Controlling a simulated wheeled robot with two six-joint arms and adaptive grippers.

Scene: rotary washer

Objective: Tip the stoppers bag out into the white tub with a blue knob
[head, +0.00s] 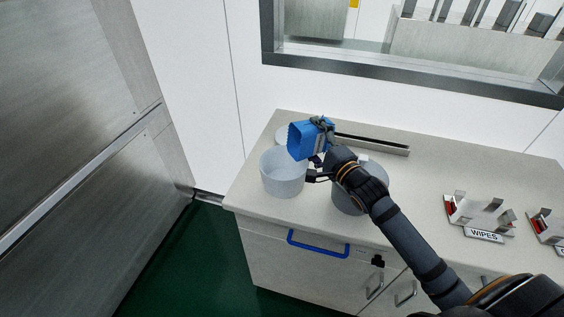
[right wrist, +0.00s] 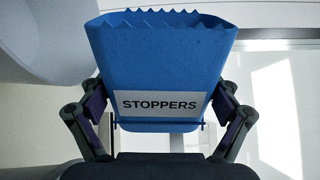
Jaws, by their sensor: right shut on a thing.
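The blue stoppers bag (head: 307,139) has a jagged top edge, and its white STOPPERS label shows in the right wrist view (right wrist: 160,104). My right gripper (head: 319,148) is shut on it. The bag is tilted with its jagged end to the left, above the back right rim of a pale tub (head: 283,175). No stoppers are visible. A second, greyer tub (head: 347,202) stands to the right, partly hidden behind my right arm. I cannot make out a blue knob on any tub. My left gripper is out of view.
The tubs stand on a pale counter (head: 250,190) with a blue handle (head: 318,250) on its front. A long narrow slot or rail (head: 372,144) lies at the back. A WIPES holder (head: 480,215) is at the right. A window (head: 420,70) is set in the wall behind.

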